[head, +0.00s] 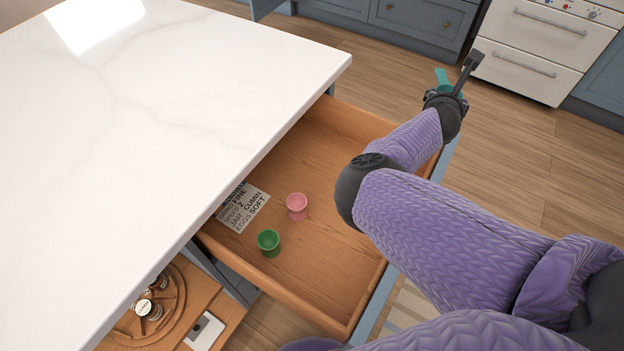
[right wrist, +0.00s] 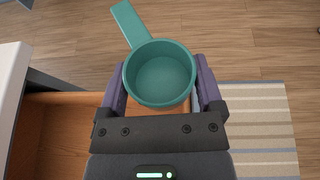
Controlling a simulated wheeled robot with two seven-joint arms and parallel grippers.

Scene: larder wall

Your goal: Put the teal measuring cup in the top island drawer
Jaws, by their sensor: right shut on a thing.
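The teal measuring cup (right wrist: 163,78) is upright between the fingers of my right gripper (right wrist: 163,90) in the right wrist view, its handle pointing up and left. In the head view the teal measuring cup (head: 443,80) is partly hidden behind my right gripper (head: 455,88), which is past the far right corner of the open drawer. The top island drawer (head: 330,165) is pulled out under the white countertop. My left gripper is not in view.
In the drawer are a pink cup (head: 297,206), a green cup (head: 269,242) and a printed card (head: 243,206). The drawer's far part is bare. A lower drawer (head: 205,290) with jars is open at lower left. A striped rug (right wrist: 258,120) lies on the floor.

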